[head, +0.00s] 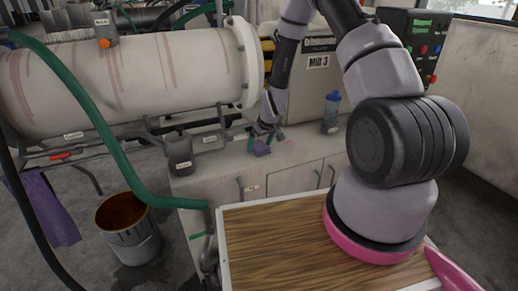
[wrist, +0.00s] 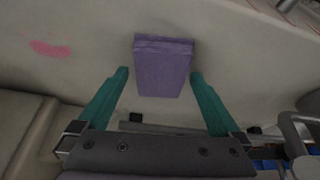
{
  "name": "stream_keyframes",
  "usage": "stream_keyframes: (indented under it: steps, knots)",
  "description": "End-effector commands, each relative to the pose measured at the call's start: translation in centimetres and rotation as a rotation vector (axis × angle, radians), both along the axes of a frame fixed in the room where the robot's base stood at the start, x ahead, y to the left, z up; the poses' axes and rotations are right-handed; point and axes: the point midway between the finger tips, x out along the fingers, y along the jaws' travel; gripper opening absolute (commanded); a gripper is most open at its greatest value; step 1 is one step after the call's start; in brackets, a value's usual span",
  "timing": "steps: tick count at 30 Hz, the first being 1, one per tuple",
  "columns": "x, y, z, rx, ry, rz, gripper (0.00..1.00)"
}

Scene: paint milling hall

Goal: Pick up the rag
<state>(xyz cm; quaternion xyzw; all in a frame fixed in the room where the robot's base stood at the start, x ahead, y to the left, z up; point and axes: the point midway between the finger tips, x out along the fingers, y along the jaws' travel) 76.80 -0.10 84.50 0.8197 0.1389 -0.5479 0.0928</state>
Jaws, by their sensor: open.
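A purple folded rag (head: 262,151) lies on the pale cabinet top in the head view, just by my gripper (head: 259,141). In the wrist view the rag (wrist: 163,68) looks like a flat, thick rectangle. My gripper (wrist: 159,75) has two green fingers spread wide, with their tips on either side of the rag's lower part. A gap shows between each finger and the rag, and nothing is held. How high the fingertips are above the cabinet top is hard to tell.
A pink smear (wrist: 50,48) marks the surface. A large tank (head: 130,80) stands behind. A purple cloth (head: 45,208) hangs at far left, near a bucket (head: 130,240).

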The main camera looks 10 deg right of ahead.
Motion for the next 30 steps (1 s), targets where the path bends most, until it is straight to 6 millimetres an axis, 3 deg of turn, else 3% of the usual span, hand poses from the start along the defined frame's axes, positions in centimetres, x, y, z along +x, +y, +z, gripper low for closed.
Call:
stream_keyframes:
  steps: [27, 28, 30]
  knots:
    - [0.0, 0.0, -0.42, 0.0, 0.0, 0.001, 1.0]
    - [0.0, 0.0, -0.42, 0.0, 0.0, 0.001, 0.92]
    - [0.0, 0.0, -0.42, 0.0, 0.0, 0.001, 0.66]
